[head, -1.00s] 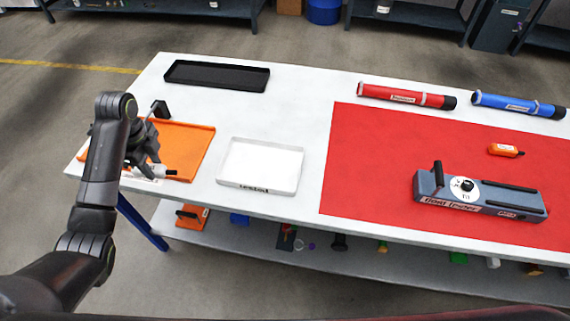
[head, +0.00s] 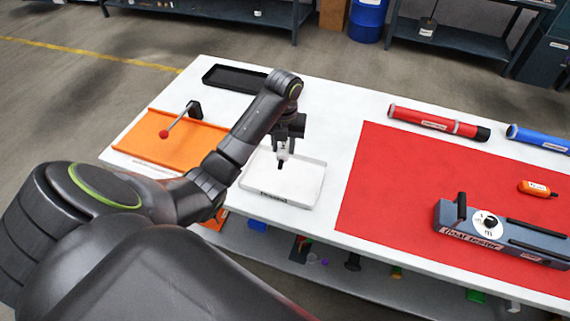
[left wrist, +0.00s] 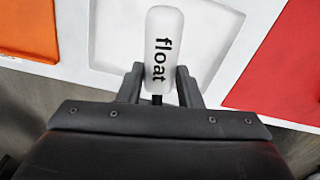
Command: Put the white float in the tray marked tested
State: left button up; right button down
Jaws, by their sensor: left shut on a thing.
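The white float (left wrist: 163,50), with the word "float" on its side and a dark tip, is held in my left gripper (left wrist: 160,85). In the head view the float (head: 283,154) hangs upright below the left gripper (head: 286,146), dark tip down, over the white tray (head: 258,190). That tray carries a small label on its front wall, too small here to read surely. I cannot tell whether the float's tip touches the tray floor. The tray looks otherwise empty. My right gripper is not in view.
The orange tray (head: 150,150) with a red-tipped rod (head: 176,120) lies left. A black tray (head: 225,77) is behind.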

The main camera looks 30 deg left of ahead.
aim_at(284, 158)
pick_arm(q)
jog(key=shift+m, duration=1.1)
notch_tip(284, 158, down, 5)
jog(key=b, duration=0.4)
jog(key=shift+f, duration=0.45)
notch_tip(284, 158, down, 3)
jog(key=shift+f+p, duration=0.15)
jog(key=shift+p, duration=0.15)
jog(key=shift+f, duration=0.35)
jog(key=shift+f, duration=0.1)
jog(key=o, duration=1.1)
jog(key=shift+c, duration=0.2)
